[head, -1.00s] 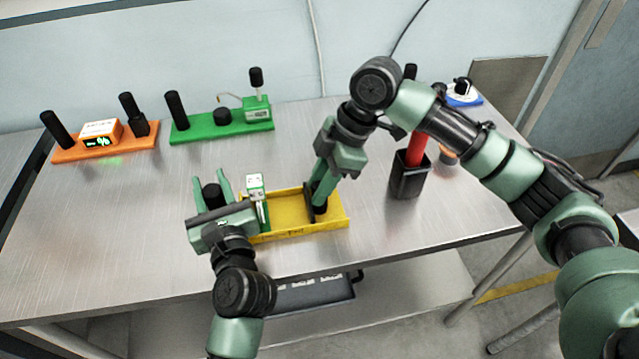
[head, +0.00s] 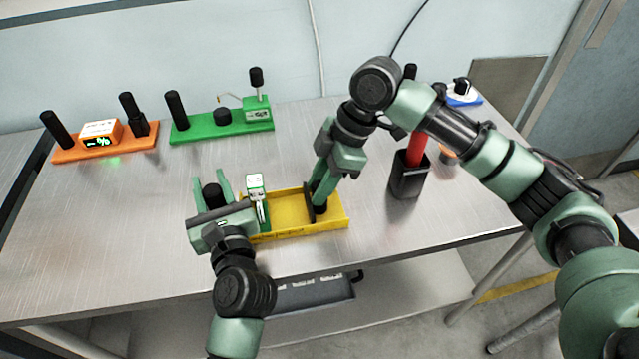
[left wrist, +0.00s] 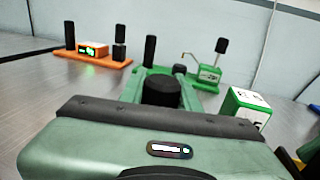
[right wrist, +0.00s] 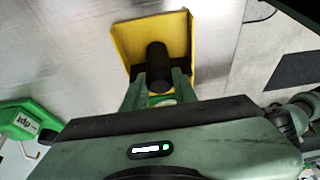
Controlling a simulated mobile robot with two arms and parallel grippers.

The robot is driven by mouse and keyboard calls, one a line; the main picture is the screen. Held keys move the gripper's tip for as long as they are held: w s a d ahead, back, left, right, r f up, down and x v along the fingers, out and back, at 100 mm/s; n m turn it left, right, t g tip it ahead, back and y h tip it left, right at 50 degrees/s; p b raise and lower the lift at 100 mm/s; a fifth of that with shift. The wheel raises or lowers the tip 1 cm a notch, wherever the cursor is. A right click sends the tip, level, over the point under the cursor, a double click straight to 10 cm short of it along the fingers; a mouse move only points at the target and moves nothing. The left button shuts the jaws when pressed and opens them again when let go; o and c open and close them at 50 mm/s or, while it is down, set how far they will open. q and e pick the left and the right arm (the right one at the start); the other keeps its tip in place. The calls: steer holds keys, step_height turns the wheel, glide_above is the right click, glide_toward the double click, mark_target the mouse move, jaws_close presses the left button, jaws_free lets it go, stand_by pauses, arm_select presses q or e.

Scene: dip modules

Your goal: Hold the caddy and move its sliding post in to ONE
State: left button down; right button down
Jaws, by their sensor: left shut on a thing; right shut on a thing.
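The yellow caddy (head: 285,212) lies on the metal table near its front edge. A green and white block (head: 255,188) stands at its left part, and it also shows in the left wrist view (left wrist: 247,104). My left gripper (head: 211,186) is shut on a black post (head: 212,196) at the caddy's left end; the post shows in the left wrist view (left wrist: 160,91). My right gripper (head: 318,206) is shut on another black post (right wrist: 158,66), which stands in the yellow tray part (right wrist: 127,46) toward its right end. The post's foot is partly hidden in the head view.
An orange module (head: 100,140) with a lit display and a green module (head: 221,122) stand at the back left. A black holder (head: 408,178) with a red handle (head: 417,150) stands right of the caddy. A blue and white item (head: 463,97) lies at the back right.

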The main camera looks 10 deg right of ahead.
mark_target(318, 185)
steer(key=a, duration=0.5)
stand_by(0.3)
steer(key=c, duration=1.1)
jaws_free()
steer(key=shift+d, duration=0.1)
steer(key=v, duration=1.2)
